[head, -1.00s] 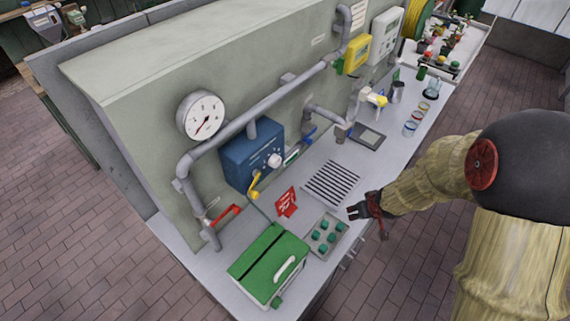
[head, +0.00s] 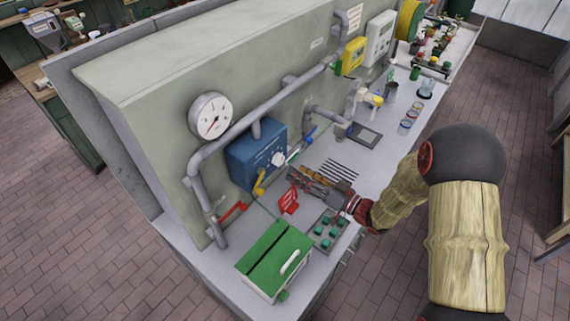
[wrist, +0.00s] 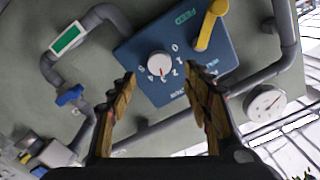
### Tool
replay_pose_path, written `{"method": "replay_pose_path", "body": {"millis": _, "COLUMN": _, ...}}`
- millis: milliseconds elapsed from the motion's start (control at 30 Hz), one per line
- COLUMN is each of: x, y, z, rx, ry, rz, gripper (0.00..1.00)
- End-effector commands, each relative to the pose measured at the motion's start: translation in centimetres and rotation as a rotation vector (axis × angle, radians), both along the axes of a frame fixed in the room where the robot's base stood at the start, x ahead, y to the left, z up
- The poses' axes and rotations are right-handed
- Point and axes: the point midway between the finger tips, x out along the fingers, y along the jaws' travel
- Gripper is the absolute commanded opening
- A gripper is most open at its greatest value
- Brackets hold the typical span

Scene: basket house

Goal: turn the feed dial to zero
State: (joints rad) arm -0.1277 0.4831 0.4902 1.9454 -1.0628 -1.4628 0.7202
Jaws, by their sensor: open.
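The feed dial (head: 277,159) is a white round knob on the front of a blue box (head: 243,163) fixed to the grey wall panel. In the wrist view the dial (wrist: 160,64) has a red pointer mark, with printed numbers around it and the word FEED on the blue face. The pointer's exact reading is hard to tell. My gripper (head: 300,178) is over the bench, pointing at the box. In the wrist view its two fingers (wrist: 158,88) are apart, one on each side of the dial and short of it, with nothing between them.
A yellow lever (head: 259,184) sits beside the dial on the box. A red card (head: 289,201), a button panel (head: 330,232) and a green-lidded box (head: 273,257) stand on the bench below. Grey pipes and a gauge (head: 210,116) are on the wall.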

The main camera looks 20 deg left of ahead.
Motion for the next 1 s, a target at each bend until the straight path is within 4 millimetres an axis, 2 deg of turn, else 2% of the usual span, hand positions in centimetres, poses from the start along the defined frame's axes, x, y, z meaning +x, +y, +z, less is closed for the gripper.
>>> {"method": "replay_pose_path", "body": {"millis": 200, "x": 1.2, "y": 3.3, "z": 0.0, "rx": -0.001, "ry": -0.002, "rz": 0.003, "gripper": 0.50}}
{"method": "replay_pose_path", "body": {"millis": 400, "x": 2.2, "y": 5.5, "z": 0.0, "rx": -0.002, "ry": -0.002, "rz": 0.000, "gripper": 0.50}}
{"method": "replay_pose_path", "body": {"millis": 800, "x": 2.6, "y": 6.1, "z": 0.0, "rx": -0.003, "ry": -0.001, "rz": -0.002, "gripper": 0.50}}
{"method": "replay_pose_path", "body": {"millis": 1000, "x": 2.6, "y": 6.1, "z": 0.0, "rx": -0.002, "ry": -0.001, "rz": -0.001, "gripper": 0.39}}
